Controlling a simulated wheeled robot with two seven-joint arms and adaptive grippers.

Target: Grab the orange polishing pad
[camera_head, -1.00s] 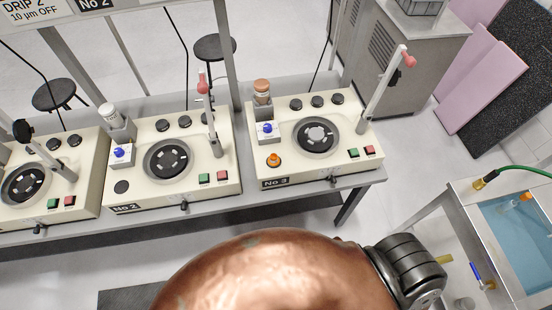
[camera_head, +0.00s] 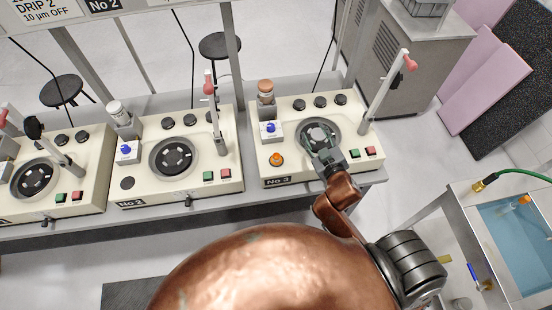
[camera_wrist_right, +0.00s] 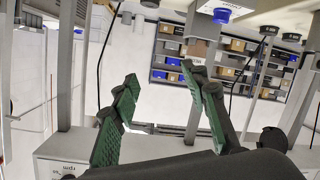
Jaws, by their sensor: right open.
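A small round orange piece (camera_head: 276,159), which looks like the polishing pad, sits on the front left of the cream machine No 3 (camera_head: 308,103). My right gripper (camera_head: 318,134) is over the dark round plate (camera_head: 332,126) of that machine, to the right of the orange piece and apart from it. In the right wrist view the two green-padded fingers (camera_wrist_right: 165,100) are spread with nothing between them. I cannot make out the orange piece in that view. My left gripper is not in view.
A blue knob (camera_head: 270,127) and a copper-coloured cylinder (camera_head: 265,91) stand behind the orange piece. An upright lever (camera_head: 383,89) rises at the machine's right. Machine No 2 (camera_head: 148,190) stands left. A sink with blue water (camera_head: 515,235) is at right.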

